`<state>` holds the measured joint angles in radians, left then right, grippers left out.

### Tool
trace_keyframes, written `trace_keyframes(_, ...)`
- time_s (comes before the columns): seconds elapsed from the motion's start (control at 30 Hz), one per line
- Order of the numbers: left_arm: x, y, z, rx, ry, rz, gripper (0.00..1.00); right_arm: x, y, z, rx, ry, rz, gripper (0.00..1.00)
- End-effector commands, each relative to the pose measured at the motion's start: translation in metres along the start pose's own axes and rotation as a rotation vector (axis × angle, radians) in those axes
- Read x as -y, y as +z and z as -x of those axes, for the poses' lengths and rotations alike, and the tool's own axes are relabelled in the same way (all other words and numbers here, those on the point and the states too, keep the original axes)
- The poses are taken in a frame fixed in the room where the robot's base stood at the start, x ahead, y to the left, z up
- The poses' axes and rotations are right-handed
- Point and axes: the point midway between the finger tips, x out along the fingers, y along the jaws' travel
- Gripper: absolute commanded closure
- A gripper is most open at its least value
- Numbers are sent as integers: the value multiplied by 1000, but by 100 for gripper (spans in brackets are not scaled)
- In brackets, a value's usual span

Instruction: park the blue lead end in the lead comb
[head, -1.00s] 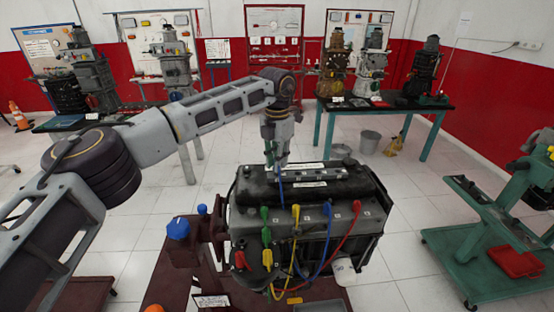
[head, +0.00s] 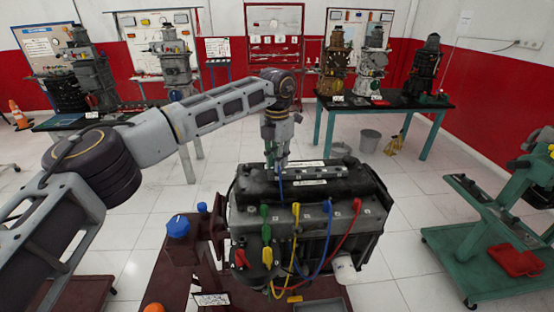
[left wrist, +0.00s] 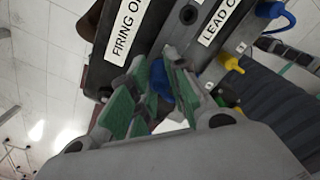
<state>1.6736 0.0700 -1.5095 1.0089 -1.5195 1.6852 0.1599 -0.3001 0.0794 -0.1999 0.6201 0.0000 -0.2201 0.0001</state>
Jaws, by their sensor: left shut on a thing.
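My left gripper (head: 278,166) is over the left end of the engine's top, shut on the blue lead end (head: 281,178). In the left wrist view the blue lead end (left wrist: 162,82) sits between the green-padded fingers of my gripper (left wrist: 160,80). The lead comb (left wrist: 236,38), a dark block with a cut-off "LEAD C" label, is close beyond the fingertips. I cannot tell whether the end touches it. In the head view, a slotted bar (head: 318,172) lies between two white labels on the engine. My right gripper is not in view.
Green (head: 264,211), yellow (head: 296,211), blue (head: 327,206) and red (head: 356,205) boots stand along the engine's (head: 345,225) near top edge, their leads hanging in front. A dark red stand (head: 180,265) is at left.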

Motion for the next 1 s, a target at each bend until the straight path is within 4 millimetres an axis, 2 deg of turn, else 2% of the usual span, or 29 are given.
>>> trace_keyframes(1.0,0,0,-6,0,0,0,99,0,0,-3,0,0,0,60)
